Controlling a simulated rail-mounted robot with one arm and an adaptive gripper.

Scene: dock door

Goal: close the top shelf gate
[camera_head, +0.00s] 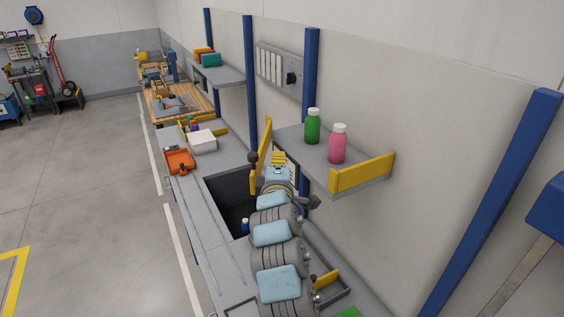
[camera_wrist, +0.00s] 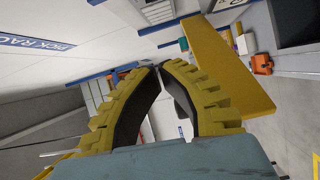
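The grey top shelf (camera_head: 299,145) is on the wall and carries a green bottle (camera_head: 313,127) and a pink bottle (camera_head: 337,144). A yellow gate panel (camera_head: 262,153) stands swung out at the shelf's left end. A second yellow panel (camera_head: 363,172) lies along the shelf's right front edge. My gripper (camera_head: 279,155) is just right of the swung-out gate, near the shelf's front. In the wrist view, my gripper's yellow fingers (camera_wrist: 160,68) meet at the tips with nothing visible between them. The gate (camera_wrist: 228,68) shows beside the right finger; contact cannot be told.
Below is a grey counter with a dark recess (camera_head: 230,196), a white box (camera_head: 202,141) and an orange tray (camera_head: 180,162). Blue wall posts (camera_head: 310,75) stand behind the shelf. A farther shelf (camera_head: 222,75) holds coloured items.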

